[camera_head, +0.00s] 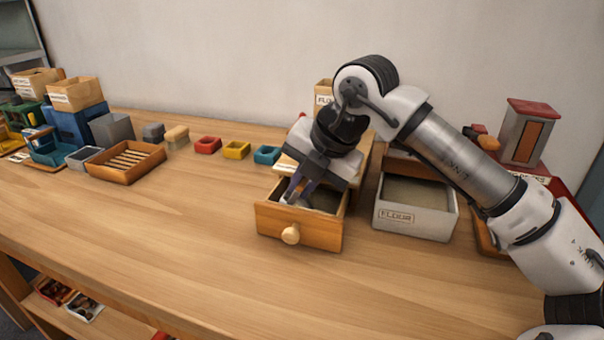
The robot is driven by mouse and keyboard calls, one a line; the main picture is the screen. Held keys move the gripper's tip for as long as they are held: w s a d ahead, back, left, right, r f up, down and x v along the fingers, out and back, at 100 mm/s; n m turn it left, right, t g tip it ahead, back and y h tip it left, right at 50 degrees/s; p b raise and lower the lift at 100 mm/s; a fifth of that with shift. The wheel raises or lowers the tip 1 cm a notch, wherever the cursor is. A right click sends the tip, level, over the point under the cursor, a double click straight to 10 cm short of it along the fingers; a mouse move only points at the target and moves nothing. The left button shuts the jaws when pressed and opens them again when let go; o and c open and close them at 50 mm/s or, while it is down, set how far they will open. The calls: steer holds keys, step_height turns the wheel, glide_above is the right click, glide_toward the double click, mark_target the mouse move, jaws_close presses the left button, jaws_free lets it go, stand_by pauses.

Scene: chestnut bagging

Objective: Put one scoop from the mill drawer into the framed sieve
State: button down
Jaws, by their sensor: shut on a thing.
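The mill drawer (300,232) is wooden with a round knob, pulled open at the front of the mill, near the middle of the bench. My gripper (296,192) points down into the drawer's open top. It is shut on what looks like the scoop, mostly hidden by the fingers and the drawer walls. I cannot tell whether the scoop holds anything. The framed sieve (127,174), a wooden frame with slats across it, lies on the bench at the left, well apart from my gripper. My arm hides much of the mill.
A grey flour bin (414,222) stands right of the drawer. The front bench is clear.

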steer(key=h+p, duration=0.2)
steer(key=g+h+p, duration=0.1)
steer(key=shift+a+f, duration=0.25)
steer(key=shift+a, duration=0.05)
steer(key=shift+s+d+f+h+b, duration=0.1)
steer(key=shift+d+f+h+b, duration=0.1)
steer(key=shift+f+h+b, duration=0.25)
steer(key=shift+d+r+g+h, duration=0.2)
steer(key=shift+g+h, duration=0.1)
steer(key=shift+h, duration=0.05)
steer(key=shift+a+r+p, duration=0.2)
steer(key=shift+r+p, duration=1.2)
steer(key=shift+r, duration=0.8)
steer(key=shift+a+r+p, duration=0.2)
steer(key=shift+r+p, duration=1.15)
steer(key=shift+r, duration=0.85)
